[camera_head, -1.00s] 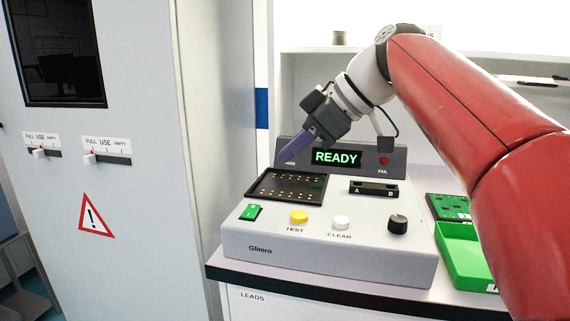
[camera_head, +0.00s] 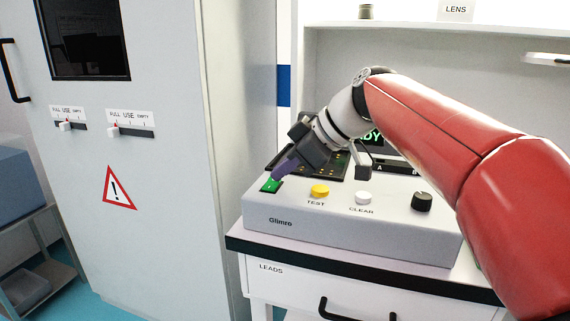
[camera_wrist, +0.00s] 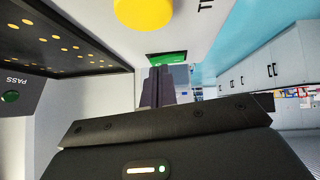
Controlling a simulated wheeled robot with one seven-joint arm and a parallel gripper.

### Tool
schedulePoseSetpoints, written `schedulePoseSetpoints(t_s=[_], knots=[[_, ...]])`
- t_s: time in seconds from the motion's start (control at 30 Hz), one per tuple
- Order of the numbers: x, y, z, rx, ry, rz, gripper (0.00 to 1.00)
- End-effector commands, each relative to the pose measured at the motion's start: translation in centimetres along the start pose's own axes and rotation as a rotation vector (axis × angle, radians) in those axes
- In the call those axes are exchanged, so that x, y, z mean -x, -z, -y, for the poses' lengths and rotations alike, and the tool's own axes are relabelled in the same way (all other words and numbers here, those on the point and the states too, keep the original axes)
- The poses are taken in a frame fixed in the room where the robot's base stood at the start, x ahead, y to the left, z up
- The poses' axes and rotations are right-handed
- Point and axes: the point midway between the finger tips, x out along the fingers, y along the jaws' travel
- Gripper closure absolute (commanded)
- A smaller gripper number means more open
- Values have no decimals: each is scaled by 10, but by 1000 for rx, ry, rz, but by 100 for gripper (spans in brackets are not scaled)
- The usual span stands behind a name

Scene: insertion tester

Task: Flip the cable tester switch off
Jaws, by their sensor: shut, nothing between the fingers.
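The cable tester (camera_head: 330,222) is a light grey box marked Glimro on a white cabinet. Its green rocker switch (camera_head: 271,185) sits at the front left corner of the top. My gripper (camera_head: 277,176) has purple fingers, shut and empty, with the tips at the rear edge of the switch in the head view. In the wrist view the closed fingers (camera_wrist: 157,82) point at the green switch (camera_wrist: 167,58). I cannot tell whether they touch it. The display is mostly hidden behind my arm; only green letters "DY" show.
A yellow TEST button (camera_head: 319,190), a white CLEAR button (camera_head: 363,198) and a black knob (camera_head: 422,202) line the front of the tester. A dark pin panel (camera_head: 330,163) lies behind the switch. A tall grey cabinet (camera_head: 150,220) stands to the left.

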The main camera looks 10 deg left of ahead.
Motion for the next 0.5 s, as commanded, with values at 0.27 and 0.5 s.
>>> schedulePoseSetpoints(t_s=[0.27, 0.5], knots=[[-3, -4, -2, -42, 40, 1, 100], [-4, -5, -1, -41, 40, 3, 100]])
